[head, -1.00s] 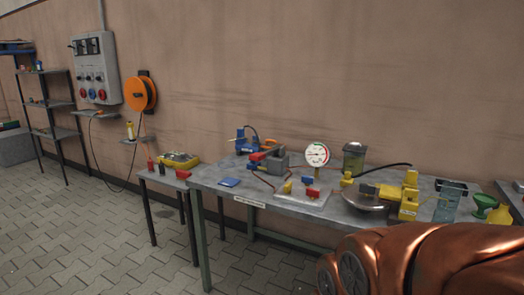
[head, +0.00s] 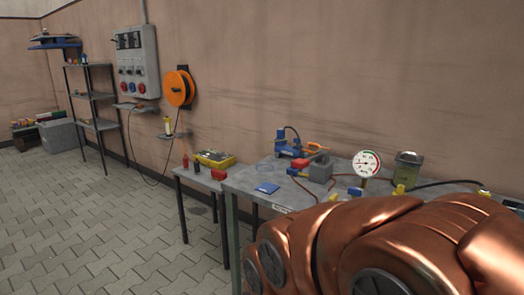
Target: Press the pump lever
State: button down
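A long grey worktable (head: 250,180) stands against the wall at the right. I cannot make out for sure which part is the pump lever. The yellow machine seen earlier on the right of the table is hidden behind my copper arm or out of frame. My gripper is not in view.
A small side table (head: 200,178) with a yellow case (head: 214,159) stands left of the worktable. An orange reel (head: 179,88) and a grey switch box (head: 136,62) hang on the wall. A dark shelf rack (head: 95,122) stands further left. The paved floor (head: 90,225) at left is clear.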

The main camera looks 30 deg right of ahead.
aim_at(300, 163)
jog(key=z, duration=0.1)
jog(key=i, duration=1.25)
jog(key=z, duration=0.65)
